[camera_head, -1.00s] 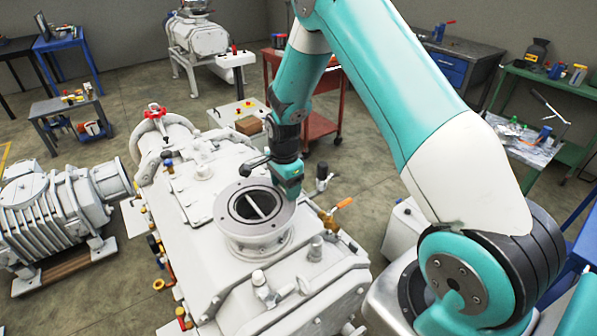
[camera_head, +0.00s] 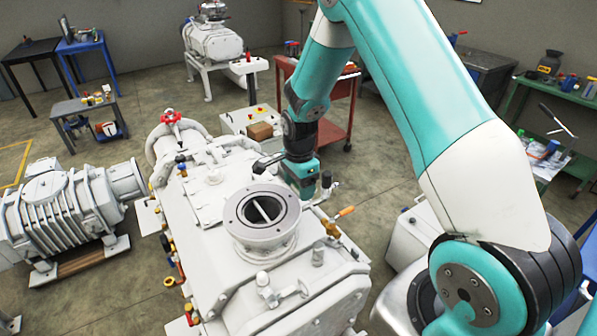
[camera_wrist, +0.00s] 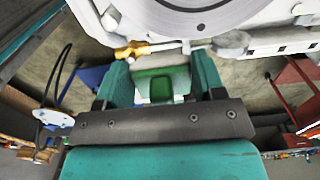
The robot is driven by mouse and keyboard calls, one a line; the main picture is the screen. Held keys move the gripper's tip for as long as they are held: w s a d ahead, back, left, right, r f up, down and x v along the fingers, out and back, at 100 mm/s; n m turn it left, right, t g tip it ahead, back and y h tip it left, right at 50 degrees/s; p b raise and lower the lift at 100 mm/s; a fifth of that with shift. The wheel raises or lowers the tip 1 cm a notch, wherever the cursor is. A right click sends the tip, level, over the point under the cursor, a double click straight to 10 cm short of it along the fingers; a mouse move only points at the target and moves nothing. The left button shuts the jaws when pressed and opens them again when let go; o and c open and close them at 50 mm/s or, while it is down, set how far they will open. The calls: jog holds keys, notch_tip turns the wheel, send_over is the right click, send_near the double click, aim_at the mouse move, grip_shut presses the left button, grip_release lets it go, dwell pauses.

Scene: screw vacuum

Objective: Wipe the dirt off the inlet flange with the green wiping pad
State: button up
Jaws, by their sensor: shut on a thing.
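The inlet flange (camera_head: 238,222) is a round pale-grey ring on top of the white vacuum pump (camera_head: 200,240), with a bar across its dark opening. Part of its ring shows at the top of the wrist view (camera_wrist: 185,22). I cannot make out dirt on it. My gripper (camera_head: 303,193) is just beyond the flange's right rim and appears apart from it. In the wrist view my gripper (camera_wrist: 160,75) is shut on the green wiping pad (camera_wrist: 155,88), which sits between the two teal fingers. The pad is hidden in the head view.
An orange-handled valve (camera_head: 345,211) sticks out on the pump's right side, close to my gripper. A red-handled valve (camera_head: 171,118) stands at the far end. A ribbed grey pump (camera_head: 75,210) is on the floor at left. A red cart (camera_head: 335,110) stands behind my arm.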

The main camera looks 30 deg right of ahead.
jog(key=shift+r+p, duration=0.65)
jog(key=shift+r, duration=0.6)
